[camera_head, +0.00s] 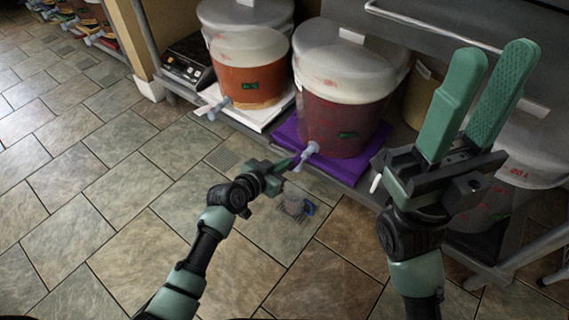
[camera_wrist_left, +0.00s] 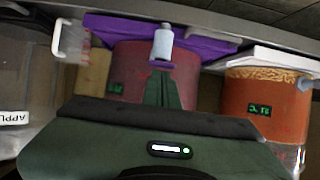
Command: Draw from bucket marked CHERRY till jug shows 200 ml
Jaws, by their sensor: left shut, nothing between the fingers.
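A dark red bucket (camera_head: 345,118) with a white lid stands on a purple mat (camera_head: 288,131) on the low shelf. I cannot read a CHERRY mark on it. Its pale tap (camera_head: 309,151) points out over the floor; it also shows in the left wrist view (camera_wrist_left: 163,42). My left gripper (camera_head: 290,164) is shut and empty, its fingertips close by this tap; I cannot tell whether they touch it. A small clear jug (camera_head: 294,200) with a blue handle stands on the floor below; its level is too small to read. My right gripper (camera_head: 495,85) is open and empty, raised at the right.
An orange bucket (camera_head: 250,72) with its own tap (camera_head: 218,108) stands left of the dark red one. A black scale (camera_head: 187,65) sits at the shelf's left end. A bucket with a partly visible "APPL" label (camera_wrist_left: 15,118) is nearby. The tiled floor at left is clear.

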